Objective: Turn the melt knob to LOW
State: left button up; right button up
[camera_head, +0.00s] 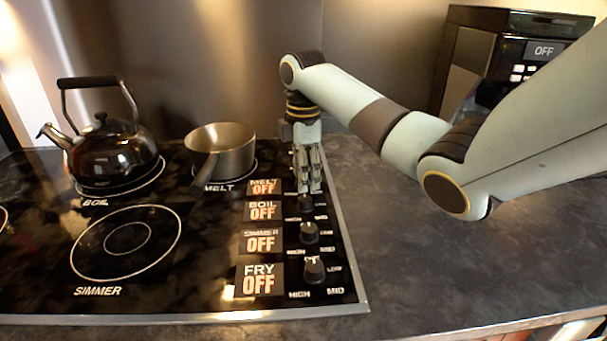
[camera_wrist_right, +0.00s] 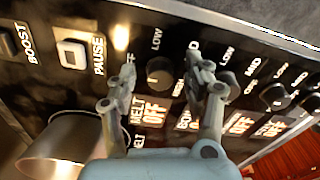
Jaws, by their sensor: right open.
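The melt knob (camera_wrist_right: 159,73) is a small round dark knob on the black stove panel. In the right wrist view it shows between the two fingers of my right gripper (camera_wrist_right: 163,67), with a LOW label above it. Its display (camera_head: 264,187) reads MELT OFF. In the head view my right gripper (camera_head: 309,190) points down at the back end of the knob row and hides the melt knob. It is open, with a finger on either side of the knob; I cannot tell whether they touch it. My left gripper is not in view.
The boil (camera_head: 306,204), simmer (camera_head: 309,233) and fry (camera_head: 314,270) knobs line up nearer the front, their displays reading OFF. A pot (camera_head: 220,150) stands on the melt burner and a black kettle (camera_head: 112,150) on the boil burner. Bare counter (camera_head: 410,260) lies to the right.

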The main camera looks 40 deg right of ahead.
jog(key=shift+f, duration=0.2)
grip_shut()
jog(key=shift+r+m+p, duration=0.2)
jog(key=shift+m+p, duration=0.2)
jog(key=shift+p, duration=0.35)
jog(key=m+p, duration=0.6)
jog(key=p, duration=0.2)
jog(key=shift+s+a+r+m, duration=0.1)
jog(key=shift+m, duration=0.2)
jog(key=m+p, duration=0.3)
jog(key=shift+f+m+p, duration=0.2)
jog(key=shift+m+p, duration=0.65)
jog(key=shift+m, duration=0.75)
